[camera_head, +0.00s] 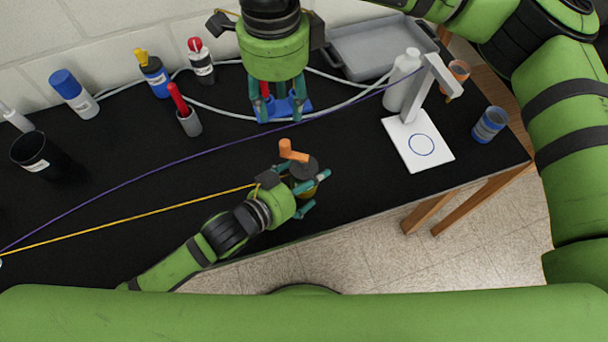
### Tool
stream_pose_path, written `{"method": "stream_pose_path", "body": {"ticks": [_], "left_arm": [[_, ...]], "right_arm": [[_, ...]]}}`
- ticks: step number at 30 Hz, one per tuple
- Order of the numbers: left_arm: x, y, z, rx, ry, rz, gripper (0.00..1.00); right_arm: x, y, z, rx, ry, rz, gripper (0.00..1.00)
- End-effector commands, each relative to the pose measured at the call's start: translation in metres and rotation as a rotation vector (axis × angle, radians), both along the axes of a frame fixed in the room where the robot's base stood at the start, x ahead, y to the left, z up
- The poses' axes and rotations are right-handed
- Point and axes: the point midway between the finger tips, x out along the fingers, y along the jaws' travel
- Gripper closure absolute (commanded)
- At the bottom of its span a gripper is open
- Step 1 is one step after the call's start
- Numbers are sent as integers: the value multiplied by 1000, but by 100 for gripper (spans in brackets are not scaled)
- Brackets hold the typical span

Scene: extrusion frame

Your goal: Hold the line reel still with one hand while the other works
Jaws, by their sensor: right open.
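The line reel (304,168), a dark round body with an orange crank knob (292,151), is near the front middle of the black table. My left gripper (308,193) reaches in from the lower left, its teal fingers around the near side of the reel. Its palm hides part of the reel, and firm contact cannot be made out. A yellow line (130,216) runs from there to the left edge. My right gripper (279,108) points down, open, over a blue object (292,104) with a red part between the fingers. Its fingers partly hide this object.
A purple line (150,174) and a pale cable (222,112) cross the table. Bottles and a black cup (38,154) stand left. A grey tray (378,48), white bottle (402,80), white stand (401,138) and blue jar (489,124) are right. Bare tabletop lies between reel and stand.

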Motion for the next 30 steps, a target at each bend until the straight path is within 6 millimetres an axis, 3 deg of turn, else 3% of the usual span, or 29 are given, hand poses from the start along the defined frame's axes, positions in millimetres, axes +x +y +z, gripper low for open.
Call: {"method": "stream_pose_path", "body": {"ticks": [8,19,30], "left_arm": [[-12,12,6,2,1,1,0],[-63,62,36,3,3,-2,0],[-79,79,46,0,1,0,0]], "right_arm": [[0,0,0,0,0,0,57],[0,0,0,0,0,0,57],[0,0,0,0,0,0,57]]}}
